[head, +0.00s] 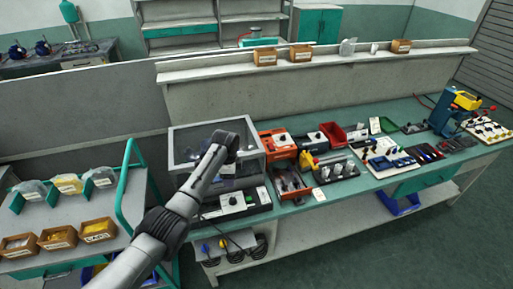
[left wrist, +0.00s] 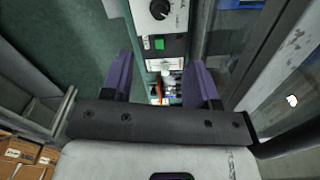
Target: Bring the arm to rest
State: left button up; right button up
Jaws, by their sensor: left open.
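My left arm comes in from the lower left in the head view, its wrist over the clear-walled chamber (head: 184,150) on the bench. The left gripper shows clearly in the left wrist view (left wrist: 160,84). Its two purple fingers are wide apart with nothing held between them. Beyond the fingers is a light control panel (left wrist: 158,25) with a black knob and a green button. In the head view a control box (head: 234,203) stands at the chamber's front. I cannot tell whether the fingertips are inside the chamber. My right gripper is in neither view.
A bench (head: 330,203) runs right from the chamber, with an orange unit (head: 277,141), a red bin (head: 333,134) and a blue-yellow press (head: 455,110). A green-railed cart (head: 100,207) with small boxes stands at left. Open floor (head: 400,255) lies at the lower right.

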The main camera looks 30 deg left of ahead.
pick_arm(q)
jog(key=s+d+f+n, duration=0.1)
jog(key=s+d+f, duration=0.65)
jog(key=f, duration=0.25)
jog(key=s+d+f+n+t, duration=0.1)
jog(key=s+d+n, duration=0.15)
jog(key=s, duration=0.55)
jog(key=s+d+f+n+t, duration=0.15)
jog(key=s+d, duration=0.25)
jog(key=s, duration=0.4)
jog(key=s+d+f+n, duration=0.1)
jog(key=s+d+f, duration=0.15)
jog(key=s, duration=0.55)
jog(key=s+d+r+n, duration=0.1)
jog(key=s+r+n, duration=0.15)
jog(key=s, duration=0.35)
jog(key=s+d+r+n, duration=0.1)
jog(key=s+d+r, duration=0.1)
jog(key=s+r, duration=0.3)
notch_tip(320, 180, up, 24)
jog(key=s+t+p, duration=0.1)
jog(key=p, duration=2.3)
jog(key=shift+s+a+r+p, duration=0.15)
jog(key=shift+r+p, duration=0.1)
jog(key=shift+p, duration=0.1)
